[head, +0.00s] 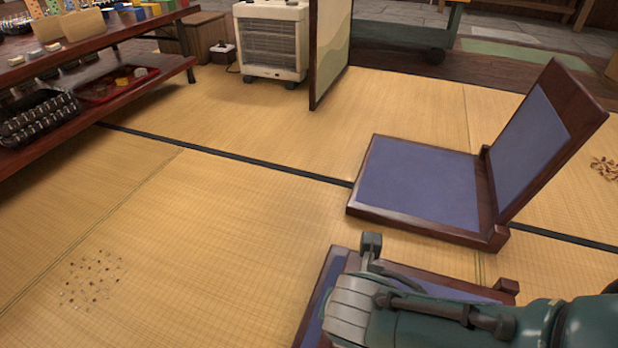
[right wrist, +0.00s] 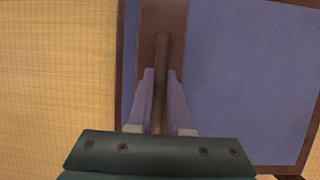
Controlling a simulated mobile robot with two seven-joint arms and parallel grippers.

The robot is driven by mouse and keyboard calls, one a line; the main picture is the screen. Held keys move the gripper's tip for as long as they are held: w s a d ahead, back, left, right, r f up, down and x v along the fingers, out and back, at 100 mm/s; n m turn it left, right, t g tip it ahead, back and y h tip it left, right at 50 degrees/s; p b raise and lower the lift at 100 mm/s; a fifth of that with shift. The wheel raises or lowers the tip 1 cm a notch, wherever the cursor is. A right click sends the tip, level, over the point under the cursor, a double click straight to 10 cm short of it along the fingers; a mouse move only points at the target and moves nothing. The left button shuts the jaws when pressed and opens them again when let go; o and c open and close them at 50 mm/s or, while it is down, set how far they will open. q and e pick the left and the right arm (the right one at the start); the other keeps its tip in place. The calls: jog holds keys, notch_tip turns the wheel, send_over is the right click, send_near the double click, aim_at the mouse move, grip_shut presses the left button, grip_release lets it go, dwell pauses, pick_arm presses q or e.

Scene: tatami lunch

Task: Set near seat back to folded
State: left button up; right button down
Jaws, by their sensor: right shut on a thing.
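The near seat (head: 322,290) is a low dark-wood floor seat with a blue pad, at the bottom of the head view. My right arm covers much of it, and its lower part is cut off. A wooden corner block (head: 507,287) shows at its right end. The angle of its back cannot be told. In the right wrist view, my right gripper (right wrist: 162,78) is shut on a narrow brown wooden bar (right wrist: 162,55), part of the near seat. The blue pad (right wrist: 245,70) and wood rim lie behind it. My left gripper is not in view.
A second floor seat (head: 415,185) stands just beyond, its back (head: 590,110) raised and leaning away. A heater (head: 272,42), a screen (head: 330,45) and a low shelf (head: 150,77) stand farther off. Small bits (head: 92,280) lie on the tatami at left, which is otherwise open.

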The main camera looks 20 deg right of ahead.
jog(key=shift+s+f, duration=0.15)
jog(key=shift+f, duration=0.05)
jog(key=c, duration=1.2)
grip_release()
jog(key=shift+c, duration=0.2)
jog(key=o, duration=0.4)
jog(key=shift+a, duration=0.15)
jog(key=shift+r, duration=0.2)
jog(key=p+v, duration=0.8)
jog(key=p, duration=0.1)
jog(key=shift+r+p, duration=0.35)
jog(key=shift+s+r+p, duration=0.2)
jog(key=shift+r+p, duration=0.2)
jog(key=shift+p, duration=0.05)
jog(key=shift+a, duration=0.1)
